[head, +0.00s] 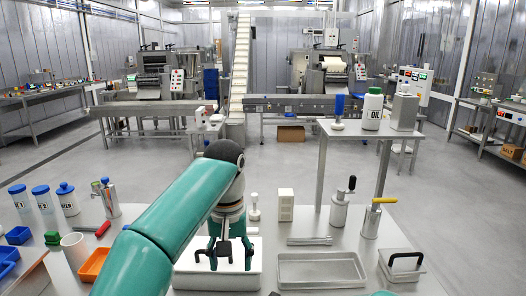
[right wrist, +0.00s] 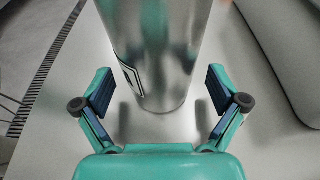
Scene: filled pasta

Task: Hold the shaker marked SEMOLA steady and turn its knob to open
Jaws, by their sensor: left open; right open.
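In the right wrist view a shiny metal cylinder (right wrist: 160,60) stands upright on a pale surface, with part of a black-outlined label on its left side. Its lettering is not readable and its top is cut off. My right gripper (right wrist: 161,100) is open, with one finger on each side of the cylinder and gaps to both. In the head view I cannot read SEMOLA on anything, so I cannot tell which container is the shaker. My left gripper (head: 225,254) is open and empty, above a white tray (head: 190,282).
A metal container with a black knob (head: 339,212) and one with a yellow handle (head: 371,220) stand right. A steel tray (head: 320,283) and a black-handled box (head: 402,274) lie in front. Blue-lidded jars (head: 44,200) and an orange bin (head: 94,265) are left.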

